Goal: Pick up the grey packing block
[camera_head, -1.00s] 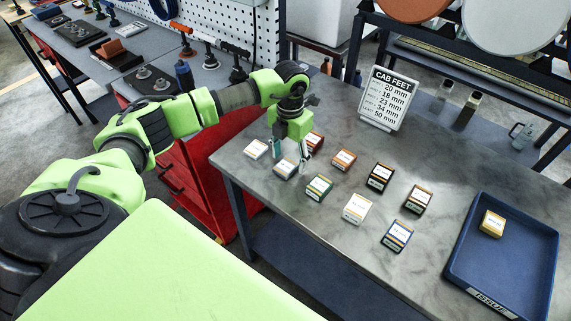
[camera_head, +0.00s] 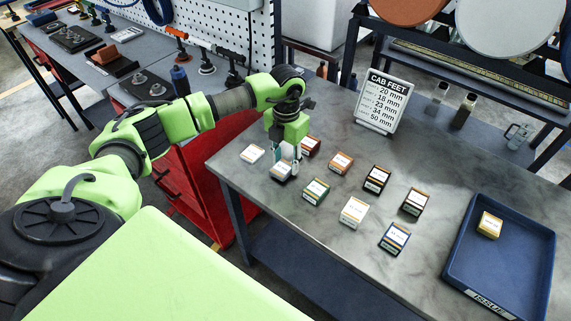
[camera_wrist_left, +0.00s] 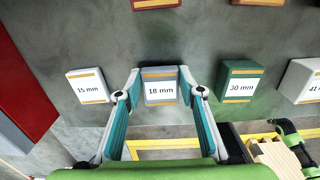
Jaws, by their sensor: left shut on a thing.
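The grey packing block (camera_wrist_left: 159,86), with a white label reading 18 mm, sits between the fingertips of my left gripper (camera_wrist_left: 160,92) in the left wrist view. In the head view my left gripper (camera_head: 284,158) points down over the table's near left part, with the grey block (camera_head: 281,172) at its tips. The fingers touch the block's two sides and are shut on it. The block appears to be at the table top; I cannot tell any lift. My right gripper is not in view.
A block labelled 15 mm (camera_wrist_left: 89,86) stands to the left and a green block labelled 30 mm (camera_wrist_left: 238,82) to the right. Several other labelled blocks stand around. A sign headed CAB FEET (camera_head: 380,101) stands behind. A blue ISSUE tray (camera_head: 546,262) at right holds a yellow block (camera_head: 490,224).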

